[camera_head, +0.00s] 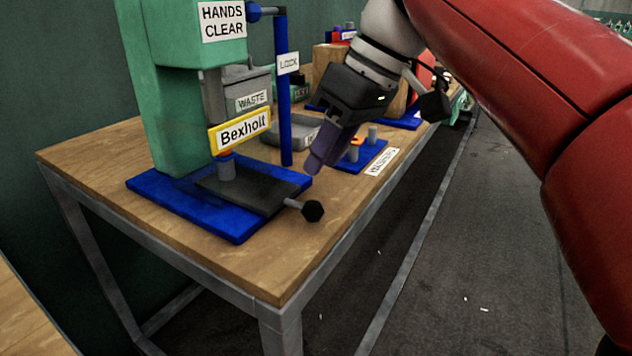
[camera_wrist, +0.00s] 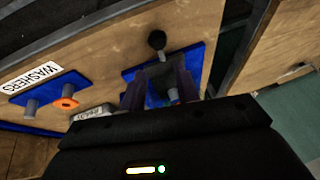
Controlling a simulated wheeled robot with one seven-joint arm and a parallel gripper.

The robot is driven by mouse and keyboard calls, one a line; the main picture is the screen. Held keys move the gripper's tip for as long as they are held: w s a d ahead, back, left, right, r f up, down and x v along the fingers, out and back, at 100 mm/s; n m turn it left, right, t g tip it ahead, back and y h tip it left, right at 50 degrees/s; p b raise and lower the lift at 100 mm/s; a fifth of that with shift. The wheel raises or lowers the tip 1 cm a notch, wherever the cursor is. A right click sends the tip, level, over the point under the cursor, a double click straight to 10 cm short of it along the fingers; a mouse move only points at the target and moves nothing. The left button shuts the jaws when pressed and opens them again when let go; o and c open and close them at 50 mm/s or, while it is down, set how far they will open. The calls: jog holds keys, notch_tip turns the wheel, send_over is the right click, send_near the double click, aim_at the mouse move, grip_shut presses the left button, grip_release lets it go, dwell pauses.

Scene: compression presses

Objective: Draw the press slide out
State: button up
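The press (camera_head: 165,110) is green and stands on a blue base (camera_head: 190,212) on the workbench. Its dark slide (camera_head: 255,196) lies on the base under the ram, with a grey post and an orange ring on it. A short rod with a black knob (camera_head: 312,210) sticks out from the slide towards the bench's front edge. The knob also shows in the wrist view (camera_wrist: 157,40). My gripper (camera_head: 315,165) points down above and behind the knob, apart from it. In the wrist view its fingers (camera_wrist: 160,85) are spread, with the slide seen between them.
A blue upright (camera_head: 284,110) with a LOCK label stands beside the press. A grey tray (camera_head: 292,131) sits behind it. A blue washers board (camera_head: 362,157) with pegs lies to the right. The bench (camera_head: 265,262) is bare in front of the press.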

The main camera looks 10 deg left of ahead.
aim_at(298, 202)
jog(key=b+x, duration=0.1)
jog(key=x, duration=0.6)
jog(key=shift+a+f, duration=0.25)
jog(key=shift+f, duration=0.05)
grip_shut()
